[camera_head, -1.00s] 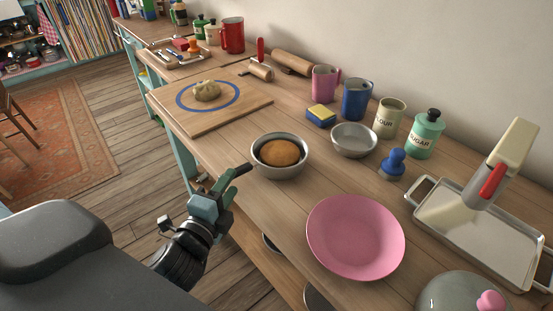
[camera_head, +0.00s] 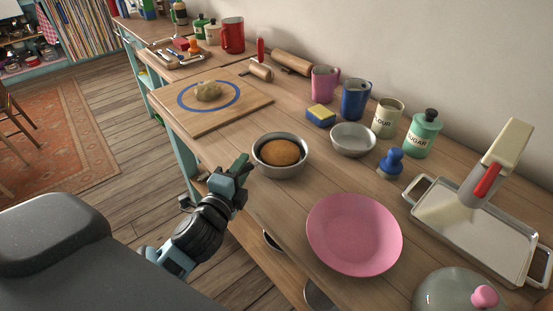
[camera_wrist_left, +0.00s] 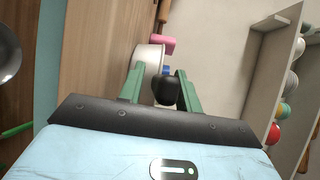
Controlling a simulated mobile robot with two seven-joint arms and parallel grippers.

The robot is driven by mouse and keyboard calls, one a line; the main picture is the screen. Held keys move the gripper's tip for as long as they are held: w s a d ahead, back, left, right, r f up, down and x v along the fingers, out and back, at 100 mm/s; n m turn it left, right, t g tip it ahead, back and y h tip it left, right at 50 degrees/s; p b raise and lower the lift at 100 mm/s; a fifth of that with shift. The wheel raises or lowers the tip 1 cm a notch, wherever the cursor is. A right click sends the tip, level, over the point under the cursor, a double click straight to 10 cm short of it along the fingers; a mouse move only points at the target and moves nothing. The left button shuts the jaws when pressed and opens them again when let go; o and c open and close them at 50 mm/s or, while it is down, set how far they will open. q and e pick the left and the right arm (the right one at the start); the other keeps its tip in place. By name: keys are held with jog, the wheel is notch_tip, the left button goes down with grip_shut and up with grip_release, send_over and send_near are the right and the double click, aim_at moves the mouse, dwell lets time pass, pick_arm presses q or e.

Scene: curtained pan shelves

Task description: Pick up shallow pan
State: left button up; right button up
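A round metal pan (camera_head: 262,165) holding a brown loaf stands at the front edge of the wooden counter. My left gripper (camera_head: 240,168) is just left of it in the head view, low beside the counter edge. In the left wrist view the two green fingers (camera_wrist_left: 160,92) are apart. A dark rounded piece, which looks like a handle end (camera_wrist_left: 166,90), shows between them, with a gap on the left finger's side. The pan's pale rim (camera_wrist_left: 150,55) lies beyond. Whether the fingers touch the dark piece I cannot tell. My right gripper is not in view.
A pink plate (camera_head: 354,234) lies right of the pan, and a small metal bowl (camera_head: 352,139) behind it. A cutting board (camera_head: 240,112) lies to the left. Round metal items (camera_head: 318,296) show partly under the counter. A tray (camera_head: 480,235) is at the right.

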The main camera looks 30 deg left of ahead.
pick_arm(q)
grip_shut()
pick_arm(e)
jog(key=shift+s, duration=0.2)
pick_arm(q)
jog(key=shift+r, duration=0.15)
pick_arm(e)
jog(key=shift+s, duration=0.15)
